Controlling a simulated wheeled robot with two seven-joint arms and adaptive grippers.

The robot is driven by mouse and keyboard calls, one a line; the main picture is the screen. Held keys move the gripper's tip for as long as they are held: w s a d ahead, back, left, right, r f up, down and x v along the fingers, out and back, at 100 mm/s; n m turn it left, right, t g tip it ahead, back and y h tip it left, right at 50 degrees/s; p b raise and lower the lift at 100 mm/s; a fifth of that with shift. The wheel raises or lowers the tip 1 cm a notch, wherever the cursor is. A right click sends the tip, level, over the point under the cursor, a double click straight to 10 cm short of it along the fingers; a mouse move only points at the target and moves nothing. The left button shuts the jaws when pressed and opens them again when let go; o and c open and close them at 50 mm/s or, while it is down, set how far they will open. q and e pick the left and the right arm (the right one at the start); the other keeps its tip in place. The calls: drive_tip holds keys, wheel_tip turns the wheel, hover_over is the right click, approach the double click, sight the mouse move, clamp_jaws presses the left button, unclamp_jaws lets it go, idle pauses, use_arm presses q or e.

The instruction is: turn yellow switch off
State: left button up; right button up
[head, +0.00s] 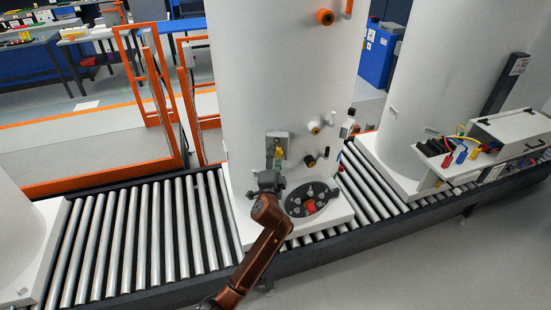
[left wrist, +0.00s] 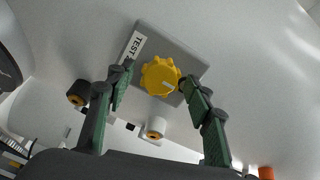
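The yellow switch (left wrist: 160,76) is a round ribbed knob with a pale line on it. It sits on a grey plate (left wrist: 185,56) with a white label (left wrist: 132,46) that reads "TEST". In the head view the yellow switch (head: 277,153) and its grey box are on the front of the white tank (head: 255,80), partly covered by my gripper. My left gripper (head: 270,175) is just below it there. In the left wrist view the left gripper (left wrist: 157,86) is open, with one green finger on each side of the knob. The right finger is close to the knob; contact cannot be told. My right gripper is not in view.
Several fittings (head: 314,128) stick out of the tank to the right of the switch. A round dark recess (head: 297,205) with a red part lies below. The tank stands on a roller conveyor (head: 150,235). Orange frames (head: 160,90) stand to the left.

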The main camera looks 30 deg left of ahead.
use_arm(q)
drive_tip(key=shift+s+d, duration=0.1)
drive_tip(key=v, duration=1.1)
drive_tip(key=shift+s+d, duration=0.15)
drive_tip(key=shift+s, duration=0.2)
